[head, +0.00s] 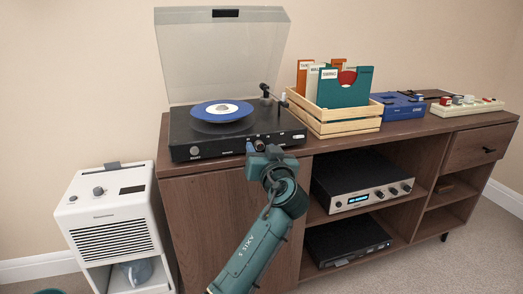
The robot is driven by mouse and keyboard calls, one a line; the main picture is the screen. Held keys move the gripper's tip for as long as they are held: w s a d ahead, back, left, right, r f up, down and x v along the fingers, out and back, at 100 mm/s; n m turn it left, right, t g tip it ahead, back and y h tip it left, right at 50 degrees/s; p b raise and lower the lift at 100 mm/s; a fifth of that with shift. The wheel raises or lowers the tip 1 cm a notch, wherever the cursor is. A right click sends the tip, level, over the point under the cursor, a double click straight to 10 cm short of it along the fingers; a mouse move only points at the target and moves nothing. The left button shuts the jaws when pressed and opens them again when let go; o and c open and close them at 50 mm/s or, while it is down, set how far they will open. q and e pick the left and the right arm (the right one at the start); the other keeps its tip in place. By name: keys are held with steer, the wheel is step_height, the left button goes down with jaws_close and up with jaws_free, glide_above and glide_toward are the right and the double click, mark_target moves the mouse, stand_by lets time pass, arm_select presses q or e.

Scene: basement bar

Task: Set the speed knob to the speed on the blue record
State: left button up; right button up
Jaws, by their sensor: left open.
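The blue record (222,111) with a cream label lies flat on the black turntable (200,139), whose clear lid stands open. The print on its label is too small to read. A round knob (195,151) shows at the left of the turntable's front face, and small controls (281,140) show toward the right. I cannot tell which one is the speed knob or read its setting. My left gripper (254,146) is open at the front face, right of the middle. It hides part of that face, and I cannot tell whether it touches a control. My right gripper is out of view.
A wooden crate of record sleeves (345,128), a blue device (398,107) and a pale control box (466,106) stand to the right on the cabinet. An amplifier (361,182) sits on the shelf below. A white appliance (113,222) stands at the left.

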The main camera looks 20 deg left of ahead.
arm_select(q)
steer(key=shift+c, duration=0.3)
jaws_close()
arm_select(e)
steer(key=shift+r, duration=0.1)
arm_select(q)
steer(key=shift+r+m+p, duration=0.1)
steer(key=shift+m+p, duration=0.2)
steer(key=m+p, duration=0.3)
steer(key=shift+r, duration=0.15)
steer(key=m+p, duration=0.3)
steer(key=shift+m, duration=0.3)
steer(key=shift+m+p, duration=0.85)
steer(key=shift+m, duration=0.45)
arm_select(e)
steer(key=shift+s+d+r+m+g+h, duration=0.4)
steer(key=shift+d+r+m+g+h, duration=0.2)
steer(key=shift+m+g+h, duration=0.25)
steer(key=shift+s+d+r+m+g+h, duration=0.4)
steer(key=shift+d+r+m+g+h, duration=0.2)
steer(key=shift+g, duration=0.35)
